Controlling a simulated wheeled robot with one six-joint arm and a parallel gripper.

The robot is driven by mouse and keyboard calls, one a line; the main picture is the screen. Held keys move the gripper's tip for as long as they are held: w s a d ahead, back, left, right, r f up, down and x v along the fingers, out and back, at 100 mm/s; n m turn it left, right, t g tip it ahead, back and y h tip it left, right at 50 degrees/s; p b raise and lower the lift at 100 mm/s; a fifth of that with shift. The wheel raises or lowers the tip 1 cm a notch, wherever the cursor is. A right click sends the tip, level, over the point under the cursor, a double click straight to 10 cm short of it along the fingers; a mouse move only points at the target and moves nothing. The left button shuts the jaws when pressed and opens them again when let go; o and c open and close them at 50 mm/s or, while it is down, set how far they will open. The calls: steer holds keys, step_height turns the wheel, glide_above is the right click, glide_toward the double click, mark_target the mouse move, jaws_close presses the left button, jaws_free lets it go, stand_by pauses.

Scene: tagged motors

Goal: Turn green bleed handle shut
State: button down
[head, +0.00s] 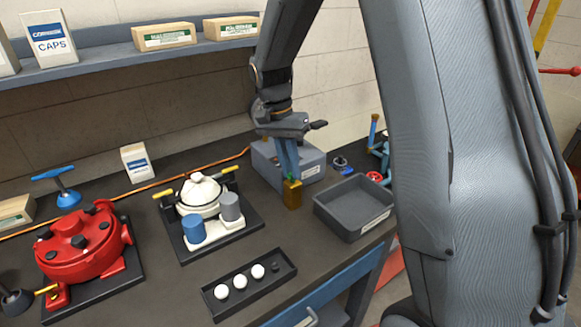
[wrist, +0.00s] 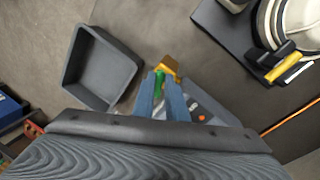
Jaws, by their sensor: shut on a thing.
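The green bleed handle (wrist: 158,80) sits on a small brass block (head: 292,196), which stands on the bench left of a grey tray. The brass block also shows in the wrist view (wrist: 169,65), just beyond my fingertips. My gripper (head: 289,172) points down at the block, its blue fingers close together. In the wrist view my gripper (wrist: 162,84) is shut on the green handle. The fingers hide much of the handle, so its exact angle is hard to tell.
An open grey tray (head: 350,232) stands close right of the block. A grey-blue box (head: 315,168) is behind it. A cream motor (head: 200,195) on a black plate is to the left, with a red motor (head: 78,250) farther left. A black tray (head: 221,308) with white balls lies in front.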

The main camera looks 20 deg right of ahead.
steer(key=m, duration=0.5)
steer(key=shift+w+d+y, duration=0.1)
steer(key=shift+w+y, duration=0.1)
steer(key=shift+y, duration=0.2)
steer(key=shift+m+g+p, duration=0.3)
steer(key=shift+m, duration=0.1)
steer(key=c, duration=1.8)
jaws_free()
steer(key=shift+b+v, duration=1.25)
steer(key=shift+v, duration=2.7)
